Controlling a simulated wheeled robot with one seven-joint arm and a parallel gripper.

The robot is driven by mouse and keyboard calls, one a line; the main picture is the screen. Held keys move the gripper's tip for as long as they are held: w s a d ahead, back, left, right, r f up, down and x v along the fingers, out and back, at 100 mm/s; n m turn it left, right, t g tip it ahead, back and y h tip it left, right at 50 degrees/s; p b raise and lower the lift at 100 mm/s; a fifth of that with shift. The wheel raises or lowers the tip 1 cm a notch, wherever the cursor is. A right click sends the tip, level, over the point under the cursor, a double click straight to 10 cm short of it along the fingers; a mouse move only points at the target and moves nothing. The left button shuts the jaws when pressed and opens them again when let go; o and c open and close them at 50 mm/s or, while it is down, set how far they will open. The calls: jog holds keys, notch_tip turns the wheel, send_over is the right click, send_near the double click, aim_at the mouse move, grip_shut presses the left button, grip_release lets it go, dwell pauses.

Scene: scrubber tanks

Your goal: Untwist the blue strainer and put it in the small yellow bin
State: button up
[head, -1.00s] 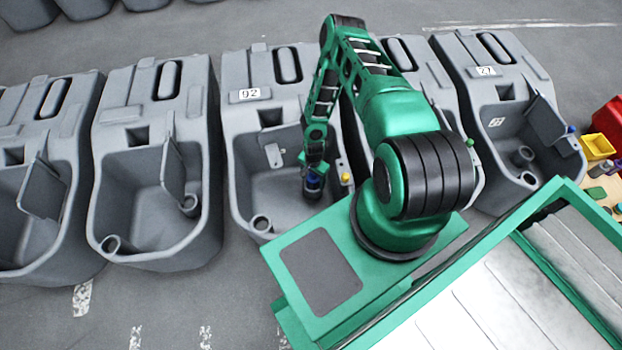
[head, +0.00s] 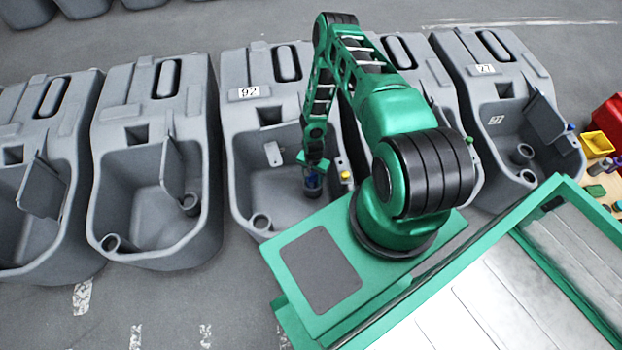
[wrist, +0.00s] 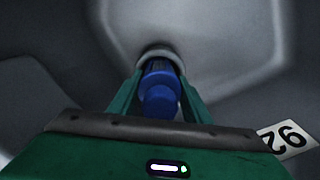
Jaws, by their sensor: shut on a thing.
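The blue strainer (wrist: 160,85) shows in the wrist view between the two green fingers of my gripper (wrist: 160,100), which is shut on it. Its far end meets a round grey collar (wrist: 160,55) inside the tank; I cannot tell whether it is still seated there. The small yellow bin (head: 598,143) stands at the far right edge, well away from my gripper.
A red container (head: 608,115) is behind the yellow bin, and a surface with small items (head: 603,188) is in front. Neighbouring grey tanks (head: 150,215) stand close on both sides. A yellow knob (head: 346,175) is on the tank wall near my gripper.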

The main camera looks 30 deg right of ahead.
aim_at(312, 172)
jog(key=shift+w+a+n, duration=0.2)
jog(key=shift+w+n, duration=0.2)
jog(key=shift+n, duration=1.2)
jog(key=shift+r, duration=0.1)
jog(key=shift+r, duration=0.9)
jog(key=shift+s+d, duration=0.1)
jog(key=shift+s, duration=0.1)
jog(key=shift+r, duration=3.05)
